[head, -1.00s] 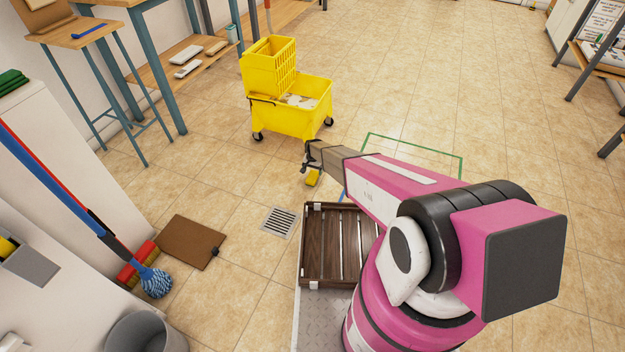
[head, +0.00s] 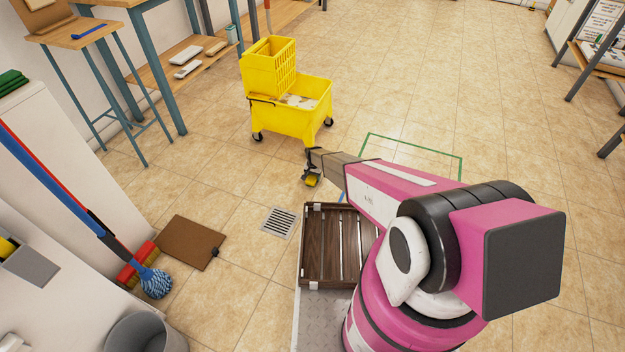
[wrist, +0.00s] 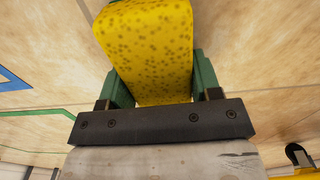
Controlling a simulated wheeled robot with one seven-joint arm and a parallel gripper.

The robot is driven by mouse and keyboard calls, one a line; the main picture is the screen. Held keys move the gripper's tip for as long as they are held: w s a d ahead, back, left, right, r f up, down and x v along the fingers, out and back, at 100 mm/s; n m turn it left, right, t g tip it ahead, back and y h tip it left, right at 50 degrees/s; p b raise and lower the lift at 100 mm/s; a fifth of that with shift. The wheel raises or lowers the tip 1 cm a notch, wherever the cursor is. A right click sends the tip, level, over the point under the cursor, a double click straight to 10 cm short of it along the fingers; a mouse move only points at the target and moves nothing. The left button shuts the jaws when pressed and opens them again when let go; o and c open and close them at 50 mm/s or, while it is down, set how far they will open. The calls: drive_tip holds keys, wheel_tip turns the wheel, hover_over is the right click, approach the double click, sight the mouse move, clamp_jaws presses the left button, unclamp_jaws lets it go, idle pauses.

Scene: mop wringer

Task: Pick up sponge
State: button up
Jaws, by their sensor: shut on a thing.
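The yellow sponge (wrist: 148,50) with dark specks fills the middle of the wrist view. My gripper (wrist: 152,82) has a green finger against each side of it and is shut on it. In the head view the sponge (head: 312,181) is a small yellow patch at the end of my arm, below my gripper (head: 311,173). It is close to the floor; I cannot tell whether it still touches the tiles.
A yellow mop bucket (head: 300,118) with a wringer stands on wheels beyond my gripper. A floor drain (head: 279,222) and a brown clipboard (head: 191,242) lie to the left. A slatted wooden tray (head: 342,262) is close to my base. Tiled floor is open to the right.

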drive_tip(key=shift+r, duration=0.1)
drive_tip(key=shift+r, duration=0.55)
drive_tip(key=r, duration=0.3)
drive_tip(key=shift+s+a+r, duration=0.25)
drive_tip(key=shift+s+a, duration=0.05)
drive_tip(key=shift+s, duration=0.05)
drive_tip(key=s+a+r, duration=0.6)
drive_tip(key=a, duration=0.2)
drive_tip(key=shift+s+a, duration=0.15)
drive_tip(key=shift+a, duration=0.2)
drive_tip(key=shift+r, duration=0.1)
